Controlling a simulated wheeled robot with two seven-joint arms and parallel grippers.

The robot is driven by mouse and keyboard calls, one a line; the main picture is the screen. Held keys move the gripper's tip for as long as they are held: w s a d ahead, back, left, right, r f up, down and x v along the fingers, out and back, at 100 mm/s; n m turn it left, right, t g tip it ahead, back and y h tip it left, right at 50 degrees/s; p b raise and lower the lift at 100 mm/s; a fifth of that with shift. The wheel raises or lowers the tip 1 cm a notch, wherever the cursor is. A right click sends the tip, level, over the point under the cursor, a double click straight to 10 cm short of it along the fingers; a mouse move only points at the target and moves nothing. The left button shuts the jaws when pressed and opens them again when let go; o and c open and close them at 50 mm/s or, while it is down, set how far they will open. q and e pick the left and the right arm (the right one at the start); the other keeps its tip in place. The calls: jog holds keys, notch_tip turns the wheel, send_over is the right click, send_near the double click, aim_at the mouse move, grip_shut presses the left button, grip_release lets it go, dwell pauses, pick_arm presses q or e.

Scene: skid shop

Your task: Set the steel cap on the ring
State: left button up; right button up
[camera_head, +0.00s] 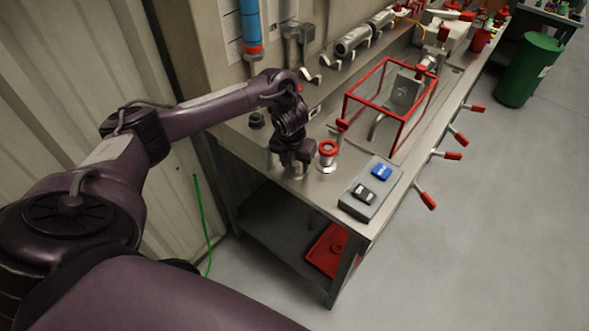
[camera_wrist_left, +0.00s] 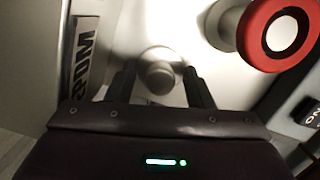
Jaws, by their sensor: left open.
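The steel cap (camera_wrist_left: 158,70) is a small grey round piece on the bench top in the left wrist view. My left gripper (camera_wrist_left: 161,84) is open, with one finger on each side of the cap; I cannot tell whether they touch it. In the head view my left gripper (camera_head: 290,168) points down at the bench near its left end, and it hides the cap there. The red ring (camera_head: 328,148) sits on a pale round stand just right of the gripper. It also shows at upper right in the left wrist view (camera_wrist_left: 279,35). My right gripper is not in view.
A grey switch box (camera_head: 357,205) with blue and black switches stands at the bench's front corner. A red-framed guard (camera_head: 404,125) stands farther along the bench. Red-handled levers (camera_head: 428,199) stick out from the front edge. A green bin (camera_head: 529,70) stands on the floor at right.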

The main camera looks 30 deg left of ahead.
pick_arm(q)
jog(key=shift+c, duration=0.5)
jog(key=c, duration=0.7)
jog(key=shift+r+p, duration=1.05)
jog(key=shift+r, duration=0.2)
jog(key=shift+c, duration=0.2)
jog(key=shift+r+p, duration=2.05)
jog(key=shift+r, duration=0.55)
